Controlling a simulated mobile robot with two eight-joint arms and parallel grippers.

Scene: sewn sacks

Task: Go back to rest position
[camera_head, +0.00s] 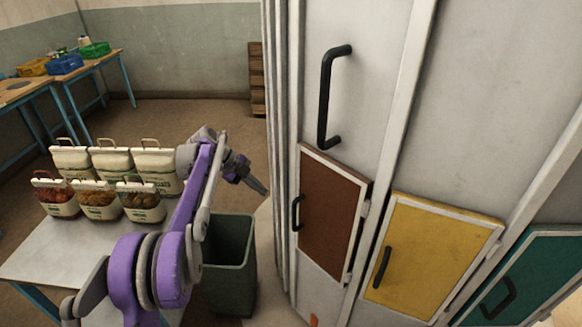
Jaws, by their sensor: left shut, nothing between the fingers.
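My left arm, purple and grey, comes in from the bottom left and reaches up and to the right. Its gripper (257,187) is shut and empty, hanging in the air beside the left edge of the tall grey cabinet (370,110). It is apart from the cabinet's brown door (333,215). My right gripper does not show.
Several sewn sacks (98,198) stand in two rows on a white table (75,250) at left. A dark green bin (228,262) stands below my left gripper. The cabinet also has a yellow door (425,255) and a teal door (530,270). Workbenches (100,65) with crates stand far left.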

